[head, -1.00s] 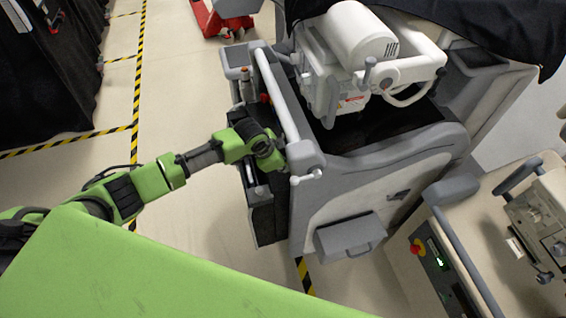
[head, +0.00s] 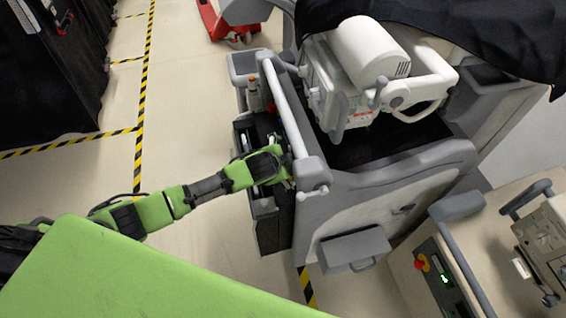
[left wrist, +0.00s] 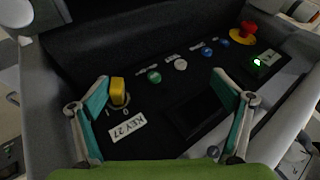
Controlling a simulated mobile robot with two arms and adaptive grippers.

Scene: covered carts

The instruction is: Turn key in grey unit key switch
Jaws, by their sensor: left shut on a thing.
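The yellow key (left wrist: 118,91) sits in a key switch on a dark panel, beside 1 and 0 marks and a white label (left wrist: 126,133) reading KEY 27. My left gripper (left wrist: 163,78) is over this panel in the left wrist view. My right gripper is not in view.
The panel also carries several small buttons, a red emergency stop (left wrist: 243,32) and a green-lit display (left wrist: 257,62). A pale rail (head: 283,110) runs along the unit's left edge. A beige cart (head: 405,272) stands at the lower right. Floor left of the unit is clear.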

